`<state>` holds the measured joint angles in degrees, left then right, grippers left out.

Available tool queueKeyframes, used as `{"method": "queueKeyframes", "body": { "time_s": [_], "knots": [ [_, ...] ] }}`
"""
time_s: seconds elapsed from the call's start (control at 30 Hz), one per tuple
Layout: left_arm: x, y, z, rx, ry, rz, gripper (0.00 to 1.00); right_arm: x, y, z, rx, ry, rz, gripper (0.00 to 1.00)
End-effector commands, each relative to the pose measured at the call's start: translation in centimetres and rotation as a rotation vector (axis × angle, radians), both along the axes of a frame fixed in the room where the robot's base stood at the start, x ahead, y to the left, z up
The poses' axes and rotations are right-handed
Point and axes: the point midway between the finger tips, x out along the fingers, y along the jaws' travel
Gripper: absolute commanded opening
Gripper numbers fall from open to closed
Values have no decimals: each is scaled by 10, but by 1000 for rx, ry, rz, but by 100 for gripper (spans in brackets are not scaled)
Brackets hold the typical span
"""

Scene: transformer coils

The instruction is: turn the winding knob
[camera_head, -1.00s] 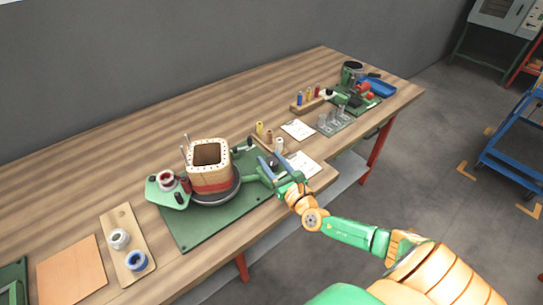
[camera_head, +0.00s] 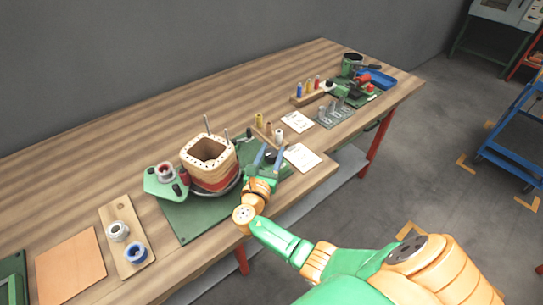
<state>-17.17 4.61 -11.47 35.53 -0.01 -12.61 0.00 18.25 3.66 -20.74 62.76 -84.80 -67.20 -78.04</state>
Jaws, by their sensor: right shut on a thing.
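The winding machine stands on a green mat (camera_head: 184,228) at the front of the bench. Its square wooden coil former (camera_head: 208,170) is tan above and red below, with two thin rods (camera_head: 207,126) rising at its back corners. The former sits on a round turntable. My right gripper (camera_head: 263,158) reaches in from the lower right, just right of the former. Its blue fingers are shut on the winding knob, which is mostly hidden between and behind them. My left gripper is not in view.
A green bracket with a wire spool (camera_head: 165,171) stands left of the former. A wooden board with two spools (camera_head: 130,243) and an orange sheet (camera_head: 72,268) lie further left. A bobbin rack (camera_head: 267,140) and paper cards (camera_head: 302,157) lie behind and right of the gripper.

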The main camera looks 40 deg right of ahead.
Motion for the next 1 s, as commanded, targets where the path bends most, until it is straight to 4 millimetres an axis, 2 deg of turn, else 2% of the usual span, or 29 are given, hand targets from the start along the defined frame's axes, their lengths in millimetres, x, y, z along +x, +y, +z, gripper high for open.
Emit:
{"method": "queueKeyframes", "body": {
  "time_s": [0.2, 0.73, 0.77, 0.8, 0.83, 0.87, 1.0],
  "knots": [
    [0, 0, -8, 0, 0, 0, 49, 0, -1, 0, 0, -2, -57, 0],
    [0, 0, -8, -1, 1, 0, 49, 0, -1, 1, -2, -3, -74, 0],
    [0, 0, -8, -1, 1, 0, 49, 0, -1, 1, -2, -3, -74, 58],
    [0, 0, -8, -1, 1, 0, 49, 0, -1, 1, -2, -3, -74, 69],
    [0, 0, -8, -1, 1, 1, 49, 0, -1, 1, -2, -3, -74, 77],
    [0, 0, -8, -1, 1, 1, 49, 0, -1, 1, -2, -3, -74, 79],
    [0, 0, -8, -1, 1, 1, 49, 0, -1, 1, -1, -2, -74, 79]
  ]
}}
